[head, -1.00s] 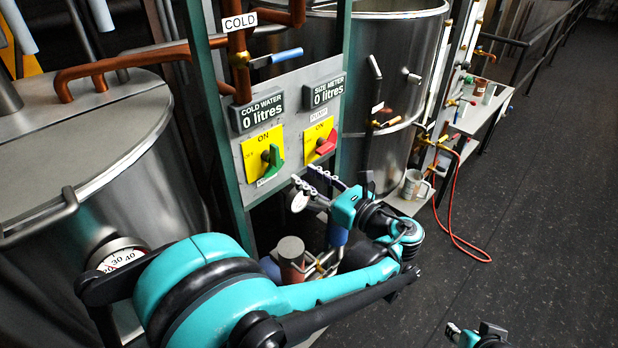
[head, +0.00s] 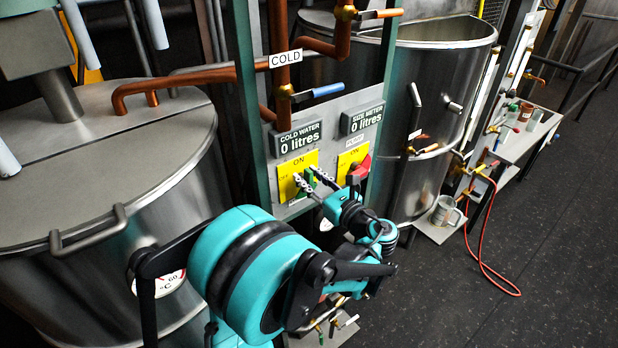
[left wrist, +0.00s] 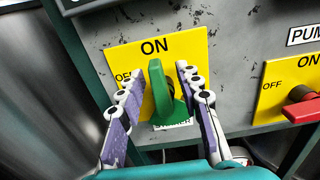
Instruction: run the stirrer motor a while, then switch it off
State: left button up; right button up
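A green rotary switch (left wrist: 157,85) sits on a yellow plate (left wrist: 195,48) marked ON at the top and OFF at the left. Its handle stands roughly upright, toward ON. A white label below it is mostly hidden and unreadable. My left gripper (head: 312,180) is at this switch. In the left wrist view its two fingers are apart, one on each side of the green handle; the right finger is closer, and I cannot tell whether it touches. My right gripper is not in view.
A red switch (left wrist: 303,106) labelled PUMP is close on the right. Above are the COLD WATER display (head: 298,138) and SIZE METER display (head: 362,117). A green post (head: 248,110) stands left of the panel. A lidded steel vessel (head: 120,180) is left; open floor (head: 440,300) is right.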

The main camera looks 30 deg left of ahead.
pick_arm(q)
grip_shut()
jog(key=shift+a, duration=0.1)
dwell(0.3)
jog(key=f+n+b, duration=0.1)
jog(key=n, duration=0.5)
jog(key=s+n+b, duration=0.1)
jog(key=n+b, duration=0.1)
jog(key=n, duration=0.3)
jog(key=s+a+f+n+b, duration=0.1)
jog(key=n+b, duration=0.1)
jog(key=n, duration=0.4)
jog(key=shift+s+f+n, duration=0.2)
jog(key=shift+f+n, duration=0.1)
jog(key=shift+n, duration=0.3)
